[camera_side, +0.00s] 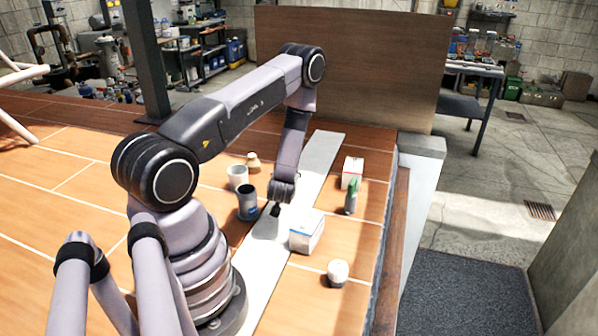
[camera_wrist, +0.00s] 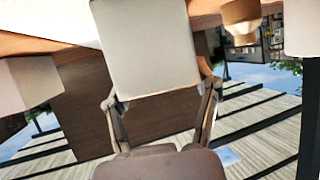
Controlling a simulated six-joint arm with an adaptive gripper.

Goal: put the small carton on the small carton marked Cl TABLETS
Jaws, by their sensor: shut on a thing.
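In the side view a white carton with a blue mark (camera_side: 307,233) is just right of my gripper. I cannot tell whether that is the one held. A white carton with a red edge (camera_side: 352,170) stands farther back on the right. A pale box (camera_wrist: 28,85) also shows at the left of the wrist view. No Cl TABLETS lettering is readable.
Left of my gripper are a dark cup (camera_side: 248,203), a white cup (camera_side: 237,177) and a tan piece (camera_side: 253,162). A green and grey item (camera_side: 351,196) stands before the red-edged carton. A white round jar (camera_side: 338,272) is near the front. A brown panel (camera_side: 345,65) closes the back.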

